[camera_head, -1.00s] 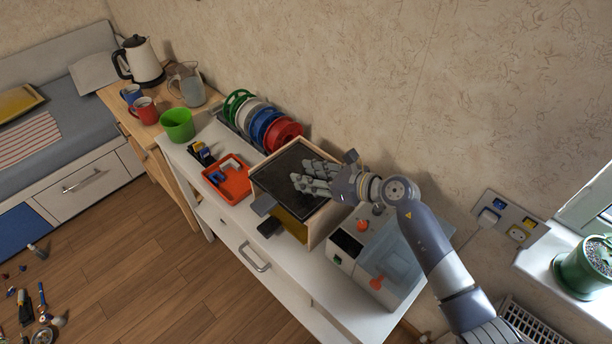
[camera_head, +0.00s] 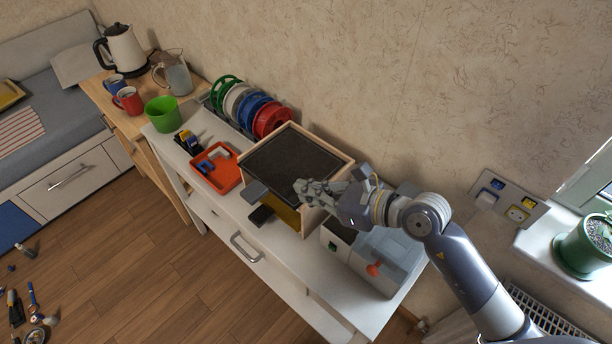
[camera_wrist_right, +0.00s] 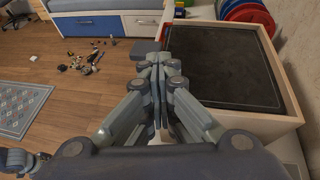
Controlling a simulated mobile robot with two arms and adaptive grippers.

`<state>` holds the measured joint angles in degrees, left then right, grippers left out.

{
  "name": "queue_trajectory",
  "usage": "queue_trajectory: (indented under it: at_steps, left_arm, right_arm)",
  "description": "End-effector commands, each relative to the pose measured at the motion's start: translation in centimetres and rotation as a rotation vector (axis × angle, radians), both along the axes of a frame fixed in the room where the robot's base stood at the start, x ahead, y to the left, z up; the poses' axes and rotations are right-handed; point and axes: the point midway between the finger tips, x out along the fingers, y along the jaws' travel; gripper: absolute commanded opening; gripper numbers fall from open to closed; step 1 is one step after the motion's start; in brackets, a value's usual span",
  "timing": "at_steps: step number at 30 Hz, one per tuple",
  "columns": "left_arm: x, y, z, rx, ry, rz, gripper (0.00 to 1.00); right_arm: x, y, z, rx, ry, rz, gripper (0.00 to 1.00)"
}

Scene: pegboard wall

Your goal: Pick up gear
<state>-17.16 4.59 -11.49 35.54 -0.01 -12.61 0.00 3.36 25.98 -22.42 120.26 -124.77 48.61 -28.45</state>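I cannot make out a gear in either view. My right gripper (camera_head: 304,190) is at the front right side of a wooden box with a dark flat top (camera_head: 290,162). In the right wrist view, the right gripper's fingers (camera_wrist_right: 160,64) are brought together, with nothing visible between them. They are just left of the box's wooden rim (camera_wrist_right: 240,122) there. A grey tab (camera_head: 254,190) and a yellow panel (camera_head: 284,213) show at the box's front. My left gripper is not in view.
Left of the box are an orange tray (camera_head: 219,177) with small blue and white pieces, a green cup (camera_head: 163,115) and coloured spools (camera_head: 271,121). A grey machine with an orange knob (camera_head: 373,269) stands right of the box. Small parts (camera_wrist_right: 88,60) lie on the floor.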

Motion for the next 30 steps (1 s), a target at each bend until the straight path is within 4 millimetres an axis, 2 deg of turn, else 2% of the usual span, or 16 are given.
queue_trajectory:
  at_steps: [3,9,22,23,30]
  left_arm:
    - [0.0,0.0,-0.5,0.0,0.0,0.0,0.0]
    - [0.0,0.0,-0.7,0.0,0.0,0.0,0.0]
    - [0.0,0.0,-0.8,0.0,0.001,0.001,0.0]
    - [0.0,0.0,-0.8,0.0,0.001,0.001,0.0]
    - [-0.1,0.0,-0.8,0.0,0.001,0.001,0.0]
  right_arm:
    - [-1.7,-0.2,0.0,-0.001,0.0,0.001,0.0]
    - [-3.4,-0.3,0.3,0.001,0.0,0.001,0.0]
    - [-3.8,-0.3,0.4,0.001,-0.001,0.0,0.0]
    - [-3.8,-0.3,0.4,0.001,-0.001,0.0,0.05]
    - [-3.8,-0.3,0.4,0.001,-0.001,0.0,0.6]
